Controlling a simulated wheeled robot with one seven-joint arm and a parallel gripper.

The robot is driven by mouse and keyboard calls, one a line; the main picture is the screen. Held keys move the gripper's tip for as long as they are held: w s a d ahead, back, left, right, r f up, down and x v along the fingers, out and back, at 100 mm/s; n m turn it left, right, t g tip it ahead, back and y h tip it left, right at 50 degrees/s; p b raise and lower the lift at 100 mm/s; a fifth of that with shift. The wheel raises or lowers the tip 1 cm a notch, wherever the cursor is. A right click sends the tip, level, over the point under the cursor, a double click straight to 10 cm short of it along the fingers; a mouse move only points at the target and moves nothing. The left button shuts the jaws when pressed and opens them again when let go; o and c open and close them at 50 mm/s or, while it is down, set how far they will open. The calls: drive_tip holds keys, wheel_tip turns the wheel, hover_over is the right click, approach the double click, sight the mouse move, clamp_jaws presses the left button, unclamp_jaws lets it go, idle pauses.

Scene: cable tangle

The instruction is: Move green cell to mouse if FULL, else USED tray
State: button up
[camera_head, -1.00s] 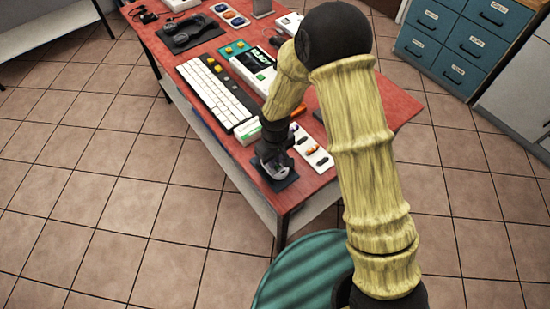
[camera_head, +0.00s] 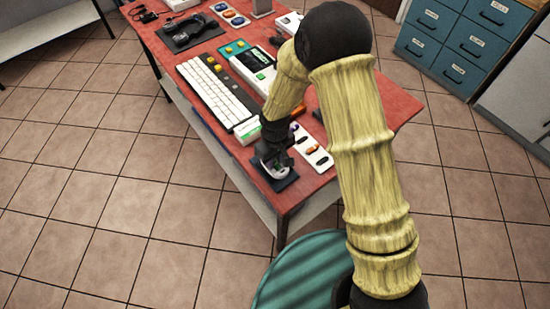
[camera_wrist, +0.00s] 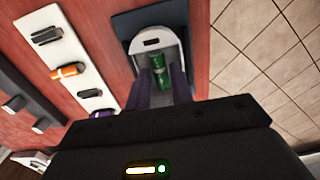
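The mouse (camera_wrist: 140,45) lies on a dark pad (camera_head: 287,181) at the table's near corner, with its grey-white shell around an open bay. The green cell (camera_wrist: 159,73) is at the bay, between the two dark purple fingers of my gripper (camera_wrist: 162,78). In the head view my gripper (camera_head: 275,163) is down over the mouse and hides most of it. The fingertips are close to the cell's sides; I cannot tell whether they press on it. How deep the cell sits is also unclear. I cannot make out a USED tray label.
A white slotted tray (camera_head: 316,156) beside the mouse pad holds an orange cell (camera_wrist: 68,71) and a purple one (camera_wrist: 103,113). The red table's (camera_head: 385,103) right side is mostly clear.

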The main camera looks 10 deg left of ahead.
drive_tip(key=shift+r+p, duration=1.2)
drive_tip(key=shift+r, duration=0.5)
drive_tip(key=o, duration=0.6)
drive_tip(key=shift+c, duration=0.2)
wheel_tip(320, 180, up, 5)
drive_tip(key=p, duration=0.3)
drive_tip(key=shift+p, duration=0.35)
